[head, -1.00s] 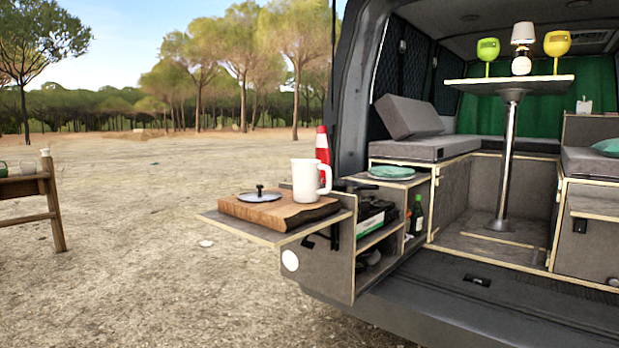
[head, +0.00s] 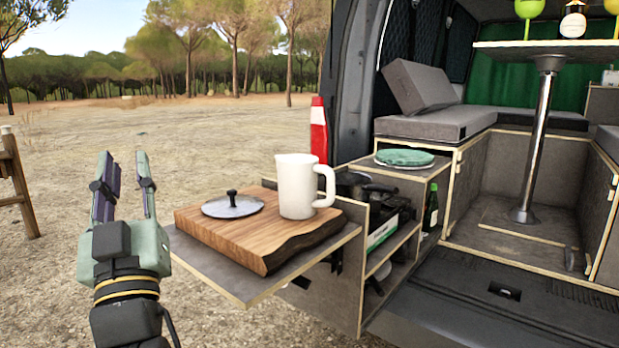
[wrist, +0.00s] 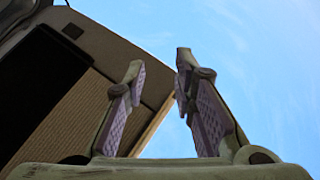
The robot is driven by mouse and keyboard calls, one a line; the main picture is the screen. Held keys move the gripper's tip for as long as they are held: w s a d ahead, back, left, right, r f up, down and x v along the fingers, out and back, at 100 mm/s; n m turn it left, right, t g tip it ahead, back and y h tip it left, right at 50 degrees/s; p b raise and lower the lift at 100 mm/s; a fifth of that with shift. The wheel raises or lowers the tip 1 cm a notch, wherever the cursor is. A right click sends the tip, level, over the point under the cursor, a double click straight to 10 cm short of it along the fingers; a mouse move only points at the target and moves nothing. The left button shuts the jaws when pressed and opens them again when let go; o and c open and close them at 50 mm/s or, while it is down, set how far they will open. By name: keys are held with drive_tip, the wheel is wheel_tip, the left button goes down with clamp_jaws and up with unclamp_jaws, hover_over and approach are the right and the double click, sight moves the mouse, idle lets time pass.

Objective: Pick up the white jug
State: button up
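The white jug (head: 296,187) stands upright on a wooden cutting board (head: 222,233), near its back right part. Its handle points right. My gripper (head: 127,164) is to the left of the board, fingers pointing up, open and empty. It is apart from the jug, with the board's left part between them in the picture. In the wrist view my gripper (wrist: 158,68) shows its two fingers apart with nothing between them. The jug is not in the wrist view.
A pot lid (head: 232,206) lies on the board left of the jug. The board rests on a fold-out shelf (head: 237,285). Open ground lies left.

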drive_tip(key=w+d+f+m+g+h+p, duration=0.2)
drive_tip(key=w+d+f+m+h, duration=0.2)
drive_tip(key=w+d+m+h, duration=0.65)
drive_tip(key=g+h, duration=0.4)
drive_tip(key=h, duration=0.2)
approach(329, 187)
drive_tip(key=shift+h, duration=0.25)
drive_tip(key=shift+p+x, duration=1.6)
drive_tip(key=shift+x, duration=3.15)
drive_tip(key=shift+a+f, duration=0.1)
drive_tip(key=shift+f, duration=0.05)
drive_tip(key=shift+c, duration=0.4)
clamp_jaws()
